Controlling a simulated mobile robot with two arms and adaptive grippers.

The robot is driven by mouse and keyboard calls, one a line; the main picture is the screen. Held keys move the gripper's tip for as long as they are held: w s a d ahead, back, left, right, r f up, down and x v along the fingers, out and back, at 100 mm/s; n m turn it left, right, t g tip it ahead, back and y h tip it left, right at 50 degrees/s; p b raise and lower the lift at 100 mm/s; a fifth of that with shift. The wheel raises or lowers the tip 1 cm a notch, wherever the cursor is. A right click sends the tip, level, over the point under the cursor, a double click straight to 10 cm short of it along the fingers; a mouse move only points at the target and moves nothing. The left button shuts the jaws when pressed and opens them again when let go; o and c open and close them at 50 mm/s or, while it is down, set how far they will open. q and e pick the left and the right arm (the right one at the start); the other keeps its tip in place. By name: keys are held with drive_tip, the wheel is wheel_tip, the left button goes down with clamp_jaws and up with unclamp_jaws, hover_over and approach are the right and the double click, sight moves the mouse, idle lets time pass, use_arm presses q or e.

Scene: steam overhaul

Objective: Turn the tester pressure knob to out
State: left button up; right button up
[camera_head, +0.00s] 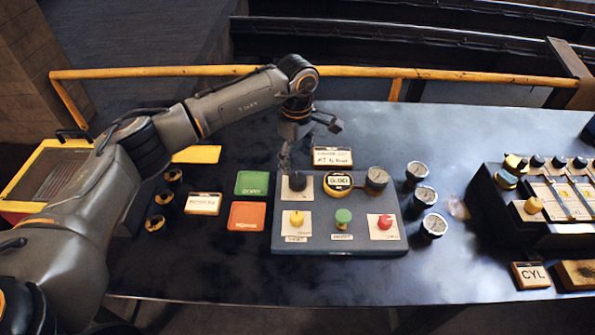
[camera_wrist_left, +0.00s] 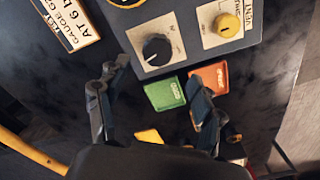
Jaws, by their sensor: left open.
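The knob labels are too small to read. My left gripper (camera_head: 310,144) is open and empty above the tester's back left corner. In the left wrist view its open fingers (camera_wrist_left: 158,72) point toward the black knob (camera_wrist_left: 156,50), apart from it. The yellow knob (camera_wrist_left: 227,24) is to the right there. My right gripper is not in view.
Green (camera_head: 252,183) and orange (camera_head: 247,216) cards lie left of the tester. A label block (camera_head: 333,157) stands behind it. Several loose gauges (camera_head: 425,196) stand to its right. A control console (camera_head: 540,215) is at the far right. A yellow rail (camera_head: 430,74) runs behind the table.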

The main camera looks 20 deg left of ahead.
sight(297, 177)
use_arm(q)
drive_tip(key=f, duration=0.2)
drive_tip(key=f+p, duration=0.1)
drive_tip(key=f, duration=0.3)
drive_tip(key=shift+w+f+p, duration=0.2)
drive_tip(key=shift+w+p, duration=0.05)
drive_tip(key=shift+p, duration=0.05)
drive_tip(key=shift+f, duration=0.65)
drive_tip(key=shift+c, duration=0.8)
drive_tip(key=c, duration=1)
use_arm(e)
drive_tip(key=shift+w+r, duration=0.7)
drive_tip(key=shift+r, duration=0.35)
